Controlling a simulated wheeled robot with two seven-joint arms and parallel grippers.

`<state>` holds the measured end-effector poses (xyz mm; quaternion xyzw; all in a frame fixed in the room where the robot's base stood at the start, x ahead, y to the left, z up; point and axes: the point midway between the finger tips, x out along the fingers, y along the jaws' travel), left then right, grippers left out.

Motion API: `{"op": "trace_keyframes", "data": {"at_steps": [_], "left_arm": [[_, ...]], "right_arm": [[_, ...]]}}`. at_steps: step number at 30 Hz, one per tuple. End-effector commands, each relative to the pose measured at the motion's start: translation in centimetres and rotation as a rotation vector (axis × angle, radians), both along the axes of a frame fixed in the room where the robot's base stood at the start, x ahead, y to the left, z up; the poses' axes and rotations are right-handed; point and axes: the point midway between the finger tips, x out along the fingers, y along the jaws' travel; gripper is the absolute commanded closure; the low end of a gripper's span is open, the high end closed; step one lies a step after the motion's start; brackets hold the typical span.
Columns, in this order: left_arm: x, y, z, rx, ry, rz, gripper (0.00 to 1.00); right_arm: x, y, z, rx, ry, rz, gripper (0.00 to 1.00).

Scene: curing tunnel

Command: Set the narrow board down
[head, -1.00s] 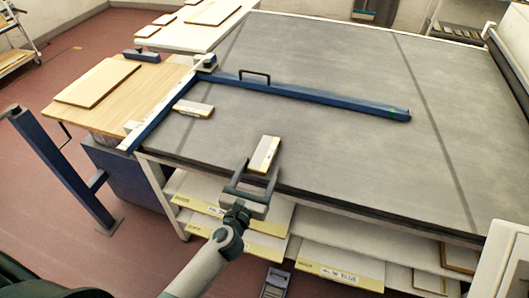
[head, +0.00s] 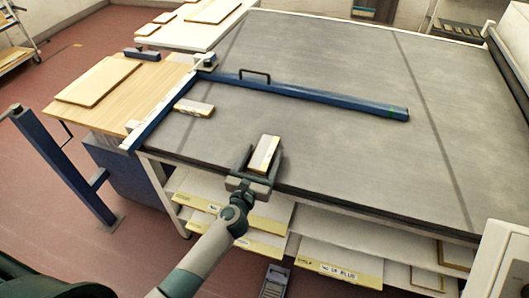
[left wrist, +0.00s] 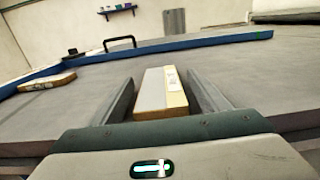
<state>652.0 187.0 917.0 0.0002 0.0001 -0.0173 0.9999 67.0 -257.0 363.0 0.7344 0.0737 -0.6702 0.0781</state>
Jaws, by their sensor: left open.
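The narrow board (head: 264,153), a small block with a grey top, a yellowish edge and a white label, lies on the grey table top near its front edge. In the left wrist view the board (left wrist: 162,92) lies lengthwise between my left gripper's two fingers. My left gripper (head: 262,160) is open around it, with a visible gap on each side. A second, similar small board (head: 194,107) lies further left on the table, beside the blue rail; it also shows in the left wrist view (left wrist: 47,82). My right gripper is not in view.
The grey table (head: 330,150) is mostly clear to the right. A long blue bar (head: 310,96) with a black handle (head: 255,75) crosses it behind the boards. A wooden side table (head: 125,85) stands at left. Labelled boards (head: 340,262) lie on shelves below.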

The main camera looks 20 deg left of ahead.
Motion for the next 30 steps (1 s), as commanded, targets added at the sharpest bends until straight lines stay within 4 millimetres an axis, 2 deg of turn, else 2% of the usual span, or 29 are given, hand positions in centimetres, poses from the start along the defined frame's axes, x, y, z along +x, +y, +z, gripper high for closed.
{"op": "trace_keyframes", "data": {"at_steps": [11,15,17,19,20,30], "left_arm": [[-0.05,-0.01,-0.03,0.0,0.0,0.0,0.31],[-0.05,-0.01,-0.03,0.0,0.0,0.0,0.65],[-0.05,-0.01,-0.03,0.0,0.0,0.0,0.76],[-0.05,-0.01,-0.01,0.0,0.0,0.0,0.76],[-0.05,-0.01,-0.01,0.0,0.0,0.0,0.8],[-0.02,0.01,0.78,0.0,-0.002,-0.001,0.8]], "right_arm": [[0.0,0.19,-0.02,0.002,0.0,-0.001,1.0],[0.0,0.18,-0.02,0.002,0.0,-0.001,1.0],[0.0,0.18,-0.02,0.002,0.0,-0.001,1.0],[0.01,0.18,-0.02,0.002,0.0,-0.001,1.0],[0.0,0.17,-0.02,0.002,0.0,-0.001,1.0],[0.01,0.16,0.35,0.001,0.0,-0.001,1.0]]}}
